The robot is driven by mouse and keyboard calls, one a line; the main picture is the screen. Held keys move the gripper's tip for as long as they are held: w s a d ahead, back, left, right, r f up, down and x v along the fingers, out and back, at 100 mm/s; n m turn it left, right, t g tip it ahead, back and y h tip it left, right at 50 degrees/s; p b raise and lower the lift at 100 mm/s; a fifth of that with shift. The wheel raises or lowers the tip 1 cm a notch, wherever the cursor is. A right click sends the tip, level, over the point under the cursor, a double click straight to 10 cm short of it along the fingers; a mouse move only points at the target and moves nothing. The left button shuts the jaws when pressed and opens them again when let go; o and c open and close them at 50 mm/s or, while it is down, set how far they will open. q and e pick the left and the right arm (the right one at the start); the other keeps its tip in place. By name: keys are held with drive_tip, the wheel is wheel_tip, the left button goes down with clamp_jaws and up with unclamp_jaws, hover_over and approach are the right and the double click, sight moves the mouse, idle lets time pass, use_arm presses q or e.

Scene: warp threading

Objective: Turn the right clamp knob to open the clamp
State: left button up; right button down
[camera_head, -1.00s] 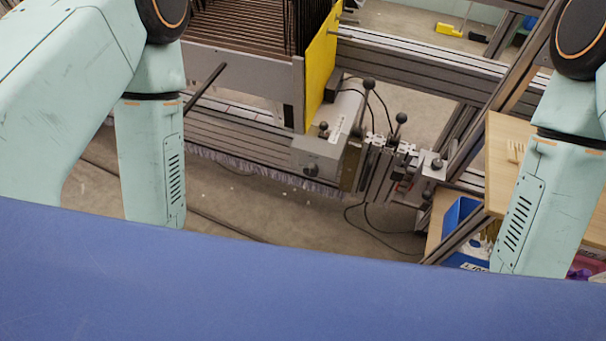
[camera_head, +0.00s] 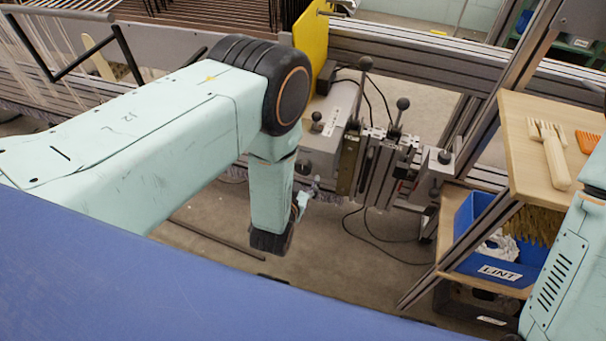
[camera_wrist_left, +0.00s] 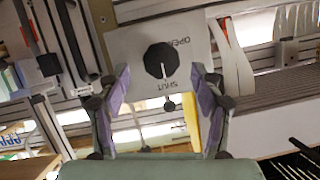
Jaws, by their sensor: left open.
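The right clamp is a grey box (camera_head: 322,140) in the middle of the head view, partly hidden by my left arm. Its black round knob (camera_wrist_left: 161,61) shows in the left wrist view on a pale plate (camera_wrist_left: 190,35). The plate has upside-down lettering that reads OPEN and SHUT. My left gripper (camera_wrist_left: 160,72) is open, with its two fingers on either side of the knob in that picture and no visible contact. In the head view the left gripper (camera_head: 302,200) is small and sits just below the box front. My right gripper is out of view.
A yellow panel (camera_head: 312,45) stands behind the clamp. Metal blocks with black ball-topped levers (camera_head: 402,104) stand right of it. A blue LINT bin (camera_head: 475,250) is below.

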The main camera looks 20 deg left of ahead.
sight(302, 170)
use_arm(q)
drive_tip(key=shift+b+x, duration=0.5)
drive_tip(key=shift+x, duration=1.2)
drive_tip(key=shift+a, duration=0.1)
drive_tip(key=c, duration=1.2)
drive_tip(key=shift+o, duration=0.2)
